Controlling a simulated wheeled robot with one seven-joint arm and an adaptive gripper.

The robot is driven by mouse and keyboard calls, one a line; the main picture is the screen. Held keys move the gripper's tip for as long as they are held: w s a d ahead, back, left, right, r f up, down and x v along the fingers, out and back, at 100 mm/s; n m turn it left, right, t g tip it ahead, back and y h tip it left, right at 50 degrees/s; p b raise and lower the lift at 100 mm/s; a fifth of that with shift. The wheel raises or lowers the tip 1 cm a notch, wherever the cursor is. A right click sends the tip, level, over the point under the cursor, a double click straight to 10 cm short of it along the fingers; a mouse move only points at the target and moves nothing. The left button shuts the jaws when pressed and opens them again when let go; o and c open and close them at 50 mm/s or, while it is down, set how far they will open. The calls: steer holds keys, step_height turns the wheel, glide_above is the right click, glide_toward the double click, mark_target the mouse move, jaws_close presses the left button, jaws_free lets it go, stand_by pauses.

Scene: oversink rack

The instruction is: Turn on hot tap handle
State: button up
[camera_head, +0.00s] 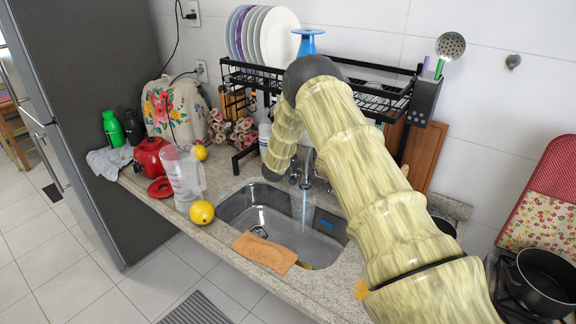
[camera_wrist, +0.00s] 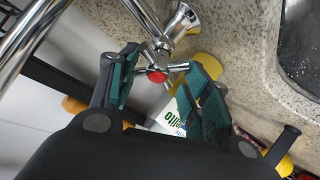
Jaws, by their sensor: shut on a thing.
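The hot tap handle (camera_wrist: 157,76) is a small chrome cross handle with a red centre, seen in the wrist view. My gripper (camera_wrist: 165,64) has its two green-padded fingers on either side of the handle and is shut on it. The chrome tap (camera_head: 305,170) stands behind the sink in the head view. A pale stream like running water (camera_head: 303,206) falls from its spout into the sink (camera_head: 240,204). In the head view my arm hides part of the tap, and the handle cannot be made out there.
A black dish rack (camera_head: 348,92) with plates (camera_head: 278,38) spans above the sink. A clear jug (camera_head: 184,178), a yellow fruit (camera_head: 201,212) and a red pot (camera_head: 150,157) stand left of the sink. An orange cloth (camera_head: 264,252) lies on the front edge.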

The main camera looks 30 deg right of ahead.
steer(key=shift+s+n+y, duration=0.1)
steer(key=shift+n+y, duration=0.3)
steer(key=shift+n, duration=0.3)
steer(key=shift+f, duration=0.1)
steer(key=o, duration=1)
steer(key=shift+d, duration=0.15)
steer(key=shift+c, duration=0.2)
steer(key=shift+s+a+r, duration=0.2)
steer(key=shift+a+r, duration=0.1)
steer(key=shift+a, duration=0.1)
steer(key=v, duration=1.1)
steer(key=shift+s, duration=0.2)
